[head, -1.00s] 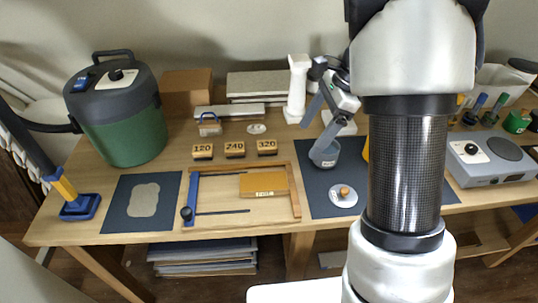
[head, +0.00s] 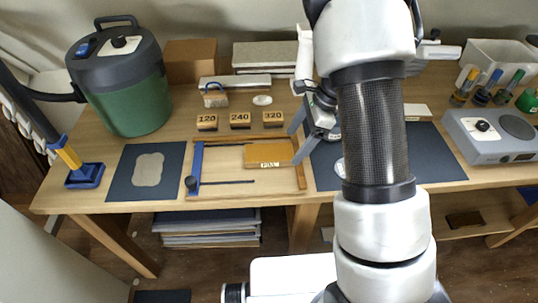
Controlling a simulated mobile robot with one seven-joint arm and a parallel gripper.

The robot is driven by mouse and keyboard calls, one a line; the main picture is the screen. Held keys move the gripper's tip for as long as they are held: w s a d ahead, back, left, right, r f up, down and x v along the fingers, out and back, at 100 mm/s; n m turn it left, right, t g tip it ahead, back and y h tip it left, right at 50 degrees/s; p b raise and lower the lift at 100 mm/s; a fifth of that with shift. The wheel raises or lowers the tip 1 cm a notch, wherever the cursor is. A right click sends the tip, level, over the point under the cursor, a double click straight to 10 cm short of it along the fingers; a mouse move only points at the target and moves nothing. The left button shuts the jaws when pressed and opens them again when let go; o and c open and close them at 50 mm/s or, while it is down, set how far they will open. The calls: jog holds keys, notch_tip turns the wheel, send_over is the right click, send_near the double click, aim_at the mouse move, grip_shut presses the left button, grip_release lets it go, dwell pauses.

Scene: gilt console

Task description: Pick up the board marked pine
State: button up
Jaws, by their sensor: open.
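The ochre board marked pine (head: 268,154) lies flat at the right side of a wooden frame (head: 301,178) with a blue left bar, on the table.
Blocks marked 120 (head: 207,122), 240 (head: 240,120) and 320 (head: 273,118) stand behind the frame. A green vacuum (head: 125,95) is at the left. A dark mat with a pale sheet (head: 148,170) lies left of the frame. A grey device (head: 495,136) is at the right.

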aim_at(290, 151)
jog(key=shift+x, duration=1.6)
jog(key=shift+d, duration=0.1)
jog(key=shift+c, duration=0.3)
jog(key=c, duration=1.1)
jog(key=shift+r, duration=0.15)
jog(key=shift+c, duration=0.2)
